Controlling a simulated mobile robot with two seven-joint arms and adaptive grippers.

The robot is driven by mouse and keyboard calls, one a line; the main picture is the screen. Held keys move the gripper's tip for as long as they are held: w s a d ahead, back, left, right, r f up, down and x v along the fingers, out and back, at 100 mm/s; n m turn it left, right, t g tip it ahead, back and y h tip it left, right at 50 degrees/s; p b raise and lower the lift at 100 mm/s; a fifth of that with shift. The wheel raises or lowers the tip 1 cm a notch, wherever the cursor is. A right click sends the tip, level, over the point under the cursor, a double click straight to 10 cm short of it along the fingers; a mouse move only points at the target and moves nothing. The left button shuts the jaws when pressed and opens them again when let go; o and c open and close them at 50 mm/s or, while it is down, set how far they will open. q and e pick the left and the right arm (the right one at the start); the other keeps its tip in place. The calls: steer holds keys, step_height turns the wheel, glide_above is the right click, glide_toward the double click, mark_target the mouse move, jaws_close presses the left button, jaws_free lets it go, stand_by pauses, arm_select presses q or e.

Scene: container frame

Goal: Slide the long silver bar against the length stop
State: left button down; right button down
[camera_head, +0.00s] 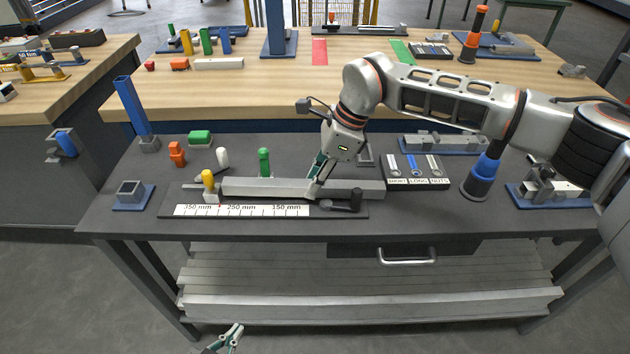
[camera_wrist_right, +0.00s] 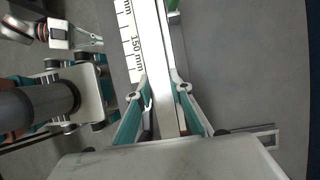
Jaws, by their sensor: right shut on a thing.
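The long silver bar (camera_head: 265,187) lies lengthwise along the measuring fixture (camera_head: 335,210), behind its white millimetre scale (camera_head: 242,210). The length stop, a grey block with a yellow knob (camera_head: 208,180), stands at the bar's left end; whether they touch is too small to tell. My right gripper (camera_head: 317,187) is shut on the bar right of its middle. In the right wrist view, the bar (camera_wrist_right: 160,60) runs between the fingers of the right gripper (camera_wrist_right: 165,108). My left gripper (camera_head: 230,337) hangs open and empty low in front of the bench.
A dark clamp lever (camera_head: 345,201) sits at the fixture's right front. A green-knobbed peg (camera_head: 264,162) stands behind the bar, a white one (camera_head: 222,158) behind the stop.

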mark_target(308, 183)
steer(key=shift+a, duration=0.6)
steer(key=c, duration=1.2)
jaws_free()
steer(key=shift+r+p, duration=1.6)
steer(key=shift+r, duration=1.95)
